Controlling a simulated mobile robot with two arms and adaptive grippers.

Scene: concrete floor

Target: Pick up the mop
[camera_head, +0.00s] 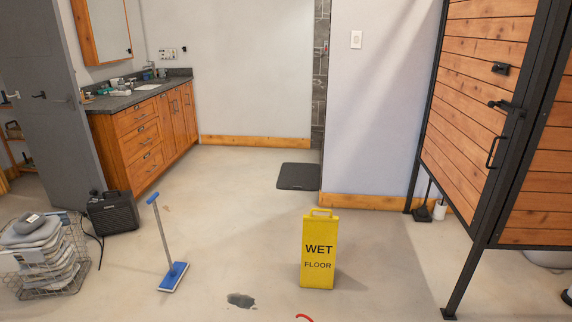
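The mop (171,252) has a blue flat head resting on the concrete floor, a thin grey pole and a blue grip at the top. It stands nearly upright, leaning a little to the left, left of the middle of the head view. Nothing is seen holding it. Neither of my grippers is in view.
A yellow wet floor sign (319,262) stands right of the mop. A dark puddle (241,300) lies between them. A black box-like device (113,212) and a wire basket of towels (45,262) are to the left. A wooden stall (490,110) is right. The floor behind is mostly clear.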

